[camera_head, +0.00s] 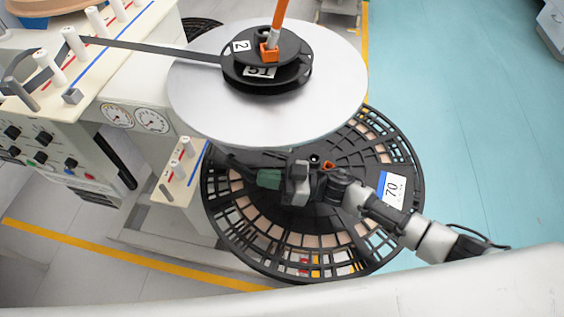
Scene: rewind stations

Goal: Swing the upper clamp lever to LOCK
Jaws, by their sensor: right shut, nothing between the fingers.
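The upper clamp lever (280,16) is an orange bar that rises from an orange block on the hub of the upper reel (196,105). Its upper end runs out of the top of the picture. No LOCK marking is readable. A black hub with white number labels sits around its base. My right gripper (228,162) is shut and empty, below the upper disc and over the lower black reel (222,215), pointing left. It is well apart from the lever. My left gripper is not in view.
A dark strip (150,46) runs from the upper hub to white rollers on the machine (145,85) at left. A smaller orange part (328,165) shows at the lower reel's centre, beside my right wrist. The blue-green floor (465,110) at right is clear.

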